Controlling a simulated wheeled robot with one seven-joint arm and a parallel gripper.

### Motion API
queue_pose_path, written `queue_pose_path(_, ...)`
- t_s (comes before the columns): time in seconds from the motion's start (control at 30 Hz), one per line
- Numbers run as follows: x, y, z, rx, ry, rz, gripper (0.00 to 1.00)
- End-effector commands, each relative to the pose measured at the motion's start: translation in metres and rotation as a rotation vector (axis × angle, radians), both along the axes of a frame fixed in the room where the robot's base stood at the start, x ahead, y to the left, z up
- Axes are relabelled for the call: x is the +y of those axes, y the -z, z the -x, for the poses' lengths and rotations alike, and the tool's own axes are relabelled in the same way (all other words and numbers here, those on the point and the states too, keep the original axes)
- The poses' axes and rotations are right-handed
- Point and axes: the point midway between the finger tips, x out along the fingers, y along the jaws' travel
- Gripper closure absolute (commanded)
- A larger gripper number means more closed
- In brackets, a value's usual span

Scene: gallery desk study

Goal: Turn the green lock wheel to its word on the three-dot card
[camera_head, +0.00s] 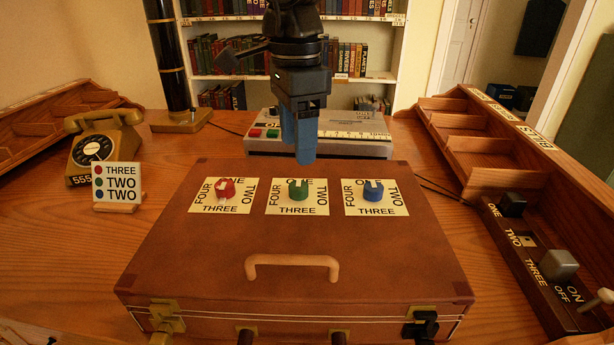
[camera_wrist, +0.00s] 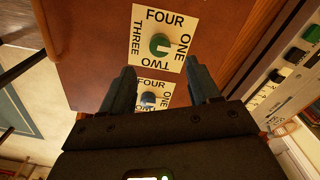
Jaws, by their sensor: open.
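The green lock wheel (camera_head: 298,188) stands on the middle word plate of a brown case (camera_head: 220,260); it also shows in the wrist view (camera_wrist: 160,45), just beyond the fingertips. Its plate reads ONE at the back, TWO right, THREE front, FOUR left in the head view. The wheel's light mark seems to face ONE, but it is small. The three-dot card (camera_head: 118,183) stands at the left: red THREE, green TWO, blue TWO. My gripper (camera_head: 305,158) is open and empty above the case's back part, apart from the wheel; its spread fingers show in the wrist view (camera_wrist: 160,66).
A red wheel (camera_head: 226,189) and a blue wheel (camera_head: 373,192) stand on plates either side of the green one. The case handle (camera_head: 292,264) is in front. A grey device (camera_head: 350,145) is behind the case, a telephone (camera_head: 95,145) left, a switch panel (camera_head: 545,260) right.

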Motion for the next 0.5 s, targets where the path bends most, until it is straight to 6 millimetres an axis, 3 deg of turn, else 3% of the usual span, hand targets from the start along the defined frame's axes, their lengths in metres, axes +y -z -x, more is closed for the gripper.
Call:
queue_pose_path(0.17, 0.000, 0.012, 0.000, 0.000, 0.000, 0.002, 0.39)
queue_pose_path(0.5, 0.000, 0.062, 0.001, 0.001, -0.001, 0.000, 0.39)
